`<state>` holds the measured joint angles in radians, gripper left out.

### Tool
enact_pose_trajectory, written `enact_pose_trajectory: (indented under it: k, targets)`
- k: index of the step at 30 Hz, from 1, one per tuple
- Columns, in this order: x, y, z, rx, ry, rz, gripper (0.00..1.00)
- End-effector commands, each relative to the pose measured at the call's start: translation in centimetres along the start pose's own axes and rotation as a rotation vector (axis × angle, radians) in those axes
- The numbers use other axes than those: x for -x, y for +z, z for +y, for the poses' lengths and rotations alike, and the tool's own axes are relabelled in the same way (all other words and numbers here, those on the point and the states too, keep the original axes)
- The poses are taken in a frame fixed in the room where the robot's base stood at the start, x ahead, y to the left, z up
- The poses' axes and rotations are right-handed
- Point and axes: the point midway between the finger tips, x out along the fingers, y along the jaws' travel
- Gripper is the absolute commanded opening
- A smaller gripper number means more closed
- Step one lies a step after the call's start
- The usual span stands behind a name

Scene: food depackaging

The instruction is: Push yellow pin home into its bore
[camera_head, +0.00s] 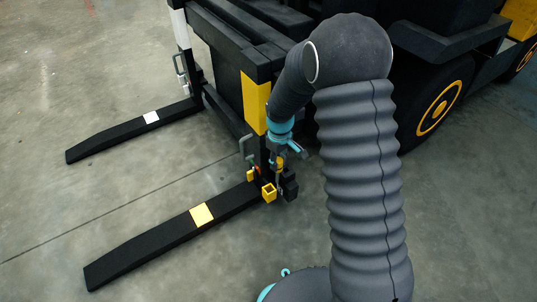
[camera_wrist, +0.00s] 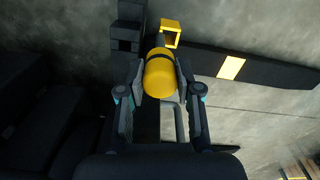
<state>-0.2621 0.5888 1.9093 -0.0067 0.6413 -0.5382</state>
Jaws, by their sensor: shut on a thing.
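The yellow pin (camera_wrist: 160,76) has a thick rounded yellow head and a dark shaft that points away from the wrist camera. My gripper (camera_wrist: 161,82) is shut on the head, one finger on each side. In the head view, my gripper (camera_head: 280,153) is low at the heel of the near fork, with the pin (camera_head: 279,163) under it, roughly upright. The pin's lower end is beside a hollow yellow square bracket (camera_head: 269,192), also seen in the wrist view (camera_wrist: 171,33). The bore is hidden, and I cannot tell whether the shaft is inside it.
The near black fork (camera_head: 160,250) has a yellow band, the far fork (camera_head: 105,142) a white one. A black block (camera_head: 290,187) stands right of the bracket. A grey handle (camera_head: 243,146) is close left of my gripper. The vehicle's wheel (camera_head: 437,108) is behind my arm. Concrete floor in front is clear.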

Motion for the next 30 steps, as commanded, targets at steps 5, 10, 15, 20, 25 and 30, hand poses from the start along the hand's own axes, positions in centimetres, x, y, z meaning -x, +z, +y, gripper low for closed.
enact_pose_trajectory:
  k: [5,10,15,20,25,30]
  targets:
    - [1.1,-1.7,-1.0,0.294,0.001,0.002,0.0]
    - [1.8,-2.5,-1.3,0.558,0.002,0.004,0.0]
    - [2.1,-2.7,-1.4,0.762,0.001,0.004,0.0]
    - [2.2,-2.6,-1.5,0.865,0.002,0.005,0.0]
    - [2.2,-2.6,-1.5,0.891,0.002,0.005,0.0]
    - [2.2,-2.6,-1.5,0.89,0.002,0.005,0.0]
